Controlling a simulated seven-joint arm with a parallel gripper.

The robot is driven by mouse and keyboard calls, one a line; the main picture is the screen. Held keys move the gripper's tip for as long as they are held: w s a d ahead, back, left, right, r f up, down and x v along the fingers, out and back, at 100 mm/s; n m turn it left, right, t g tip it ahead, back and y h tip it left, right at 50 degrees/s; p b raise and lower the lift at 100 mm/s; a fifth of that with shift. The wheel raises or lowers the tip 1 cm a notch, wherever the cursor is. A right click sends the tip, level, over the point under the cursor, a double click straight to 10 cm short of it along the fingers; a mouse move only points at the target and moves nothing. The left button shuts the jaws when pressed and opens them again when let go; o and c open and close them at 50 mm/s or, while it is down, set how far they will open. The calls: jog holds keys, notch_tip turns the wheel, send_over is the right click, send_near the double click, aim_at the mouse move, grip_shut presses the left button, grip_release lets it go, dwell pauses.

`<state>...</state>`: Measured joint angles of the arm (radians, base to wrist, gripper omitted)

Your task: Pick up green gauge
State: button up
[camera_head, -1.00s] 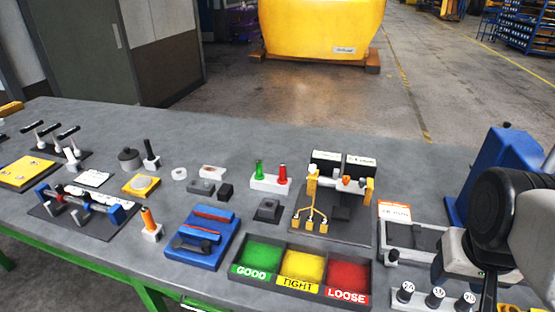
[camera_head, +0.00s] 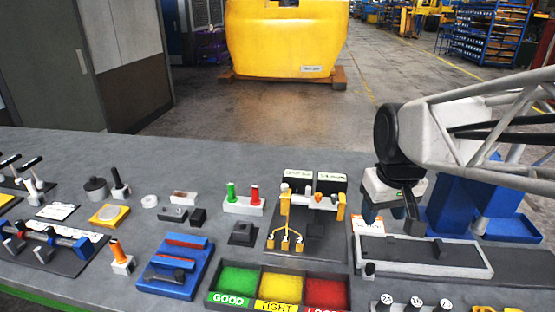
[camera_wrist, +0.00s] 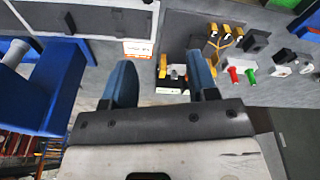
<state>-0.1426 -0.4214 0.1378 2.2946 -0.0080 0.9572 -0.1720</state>
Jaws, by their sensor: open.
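The green gauge (camera_head: 231,191) stands upright in a white block (camera_head: 244,206), to the left of a red gauge (camera_head: 255,194). In the wrist view the green gauge (camera_wrist: 250,72) is at the right, beside the red gauge (camera_wrist: 233,74). My gripper (camera_head: 390,213) is above the right part of the bench, well to the right of the green gauge. Its two blue fingers are apart with nothing between them in the wrist view (camera_wrist: 160,85).
A dark fixture plate with yellow posts (camera_head: 291,243) stands between my gripper and the gauge block. A tray marked GOOD, TIGHT and LOOSE (camera_head: 282,268) lies in front. A blue stand (camera_head: 455,205) is at the right. Bare bench lies behind the gauge block.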

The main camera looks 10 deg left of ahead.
jog(key=w+a+n, duration=0.3)
jog(key=w+a, duration=0.5)
jog(key=w, duration=0.2)
jog(key=n+g, duration=0.2)
jog(key=n, duration=0.6)
send_near(231, 184)
notch_tip(231, 184, down, 5)
jog(key=shift+f, duration=0.1)
jog(key=shift+w+a+f, duration=0.1)
jog(key=shift+a+f, duration=0.05)
jog(key=shift+a, duration=0.05)
jog(key=shift+f, duration=0.1)
jog(key=shift+f, duration=1.15)
jog(key=shift+f, duration=0.15)
